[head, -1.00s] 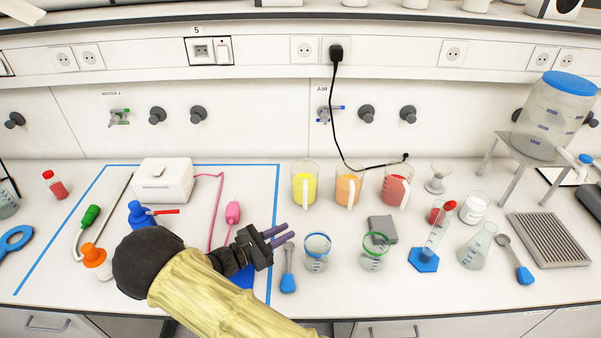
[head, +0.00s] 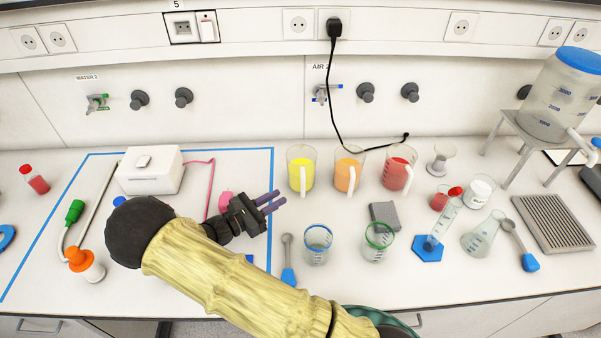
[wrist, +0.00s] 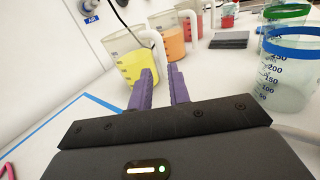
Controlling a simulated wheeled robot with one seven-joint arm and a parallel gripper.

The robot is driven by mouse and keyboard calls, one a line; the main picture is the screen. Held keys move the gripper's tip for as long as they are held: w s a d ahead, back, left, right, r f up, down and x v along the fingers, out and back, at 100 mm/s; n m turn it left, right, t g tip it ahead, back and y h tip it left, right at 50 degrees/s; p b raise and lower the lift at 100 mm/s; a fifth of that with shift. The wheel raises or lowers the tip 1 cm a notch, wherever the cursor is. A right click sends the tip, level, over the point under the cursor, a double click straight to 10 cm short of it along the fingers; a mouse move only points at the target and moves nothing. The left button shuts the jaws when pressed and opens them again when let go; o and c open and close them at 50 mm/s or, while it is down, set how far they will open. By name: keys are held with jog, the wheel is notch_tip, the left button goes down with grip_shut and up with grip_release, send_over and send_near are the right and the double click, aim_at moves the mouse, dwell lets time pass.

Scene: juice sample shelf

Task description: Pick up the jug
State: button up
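Three clear jugs with white handles stand in a row: one with yellow liquid (head: 298,174), one with orange (head: 345,174) and one with red (head: 392,172). My gripper (head: 272,203) is in front of and left of the yellow jug, pointing right, apart from it. In the wrist view, the purple fingers of my gripper (wrist: 161,82) are spread with nothing between them. The yellow jug (wrist: 132,68) and its handle lie just beyond them, partly hidden by a finger. The orange jug (wrist: 176,45) and the red jug (wrist: 190,27) stand farther off.
A blue-rimmed beaker (head: 317,248) and a green-rimmed beaker (head: 378,242) stand in front of the jugs. A grey block (head: 383,214) and a blue spoon (head: 288,273) lie nearby. A white box (head: 150,172) stands left. A black cable (head: 331,110) hangs behind the jugs.

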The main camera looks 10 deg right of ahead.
aim_at(302, 175)
jog(key=p+x, duration=0.1)
jog(key=x, duration=0.4)
jog(key=shift+w+d+r+p, duration=0.1)
jog(key=shift+d+p, duration=0.15)
jog(key=shift+p, duration=0.15)
jog(key=shift+w+d, duration=0.25)
jog(key=shift+d, duration=0.2)
jog(key=p+x, duration=0.1)
jog(key=x, duration=0.1)
jog(key=p+x, duration=0.1)
jog(key=x, duration=0.1)
jog(key=shift+d+f, duration=0.2)
jog(key=shift+d, duration=0.15)
jog(key=shift+w+d+f, duration=0.1)
jog(key=shift+d, duration=0.1)
grip_shut()
